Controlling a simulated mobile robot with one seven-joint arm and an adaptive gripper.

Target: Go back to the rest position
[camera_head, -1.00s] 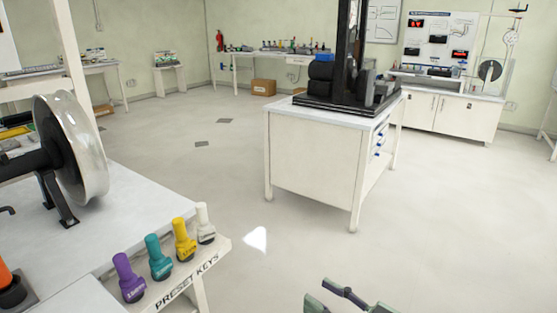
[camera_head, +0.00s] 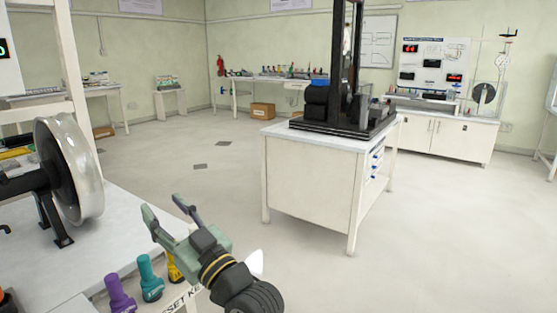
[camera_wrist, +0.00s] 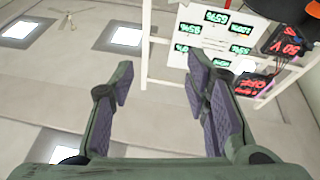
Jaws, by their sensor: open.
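My gripper (camera_head: 165,217) is raised in front of the body camera, above the front edge of the left bench, with its fingers pointing up and to the left. Its fingers are apart and nothing is between them. In the wrist view my gripper (camera_wrist: 160,90) also shows open and empty, with the ceiling and a panel of lit displays beyond it. My forearm covers part of the preset keys shelf (camera_head: 182,300).
Purple (camera_head: 119,294), teal (camera_head: 150,280) and yellow (camera_head: 174,268) keys stand on the shelf near my arm. A wheel (camera_head: 75,170) is mounted on the left bench (camera_head: 120,205). A white cabinet table (camera_head: 310,180) stands mid-room. Floor to the right is clear.

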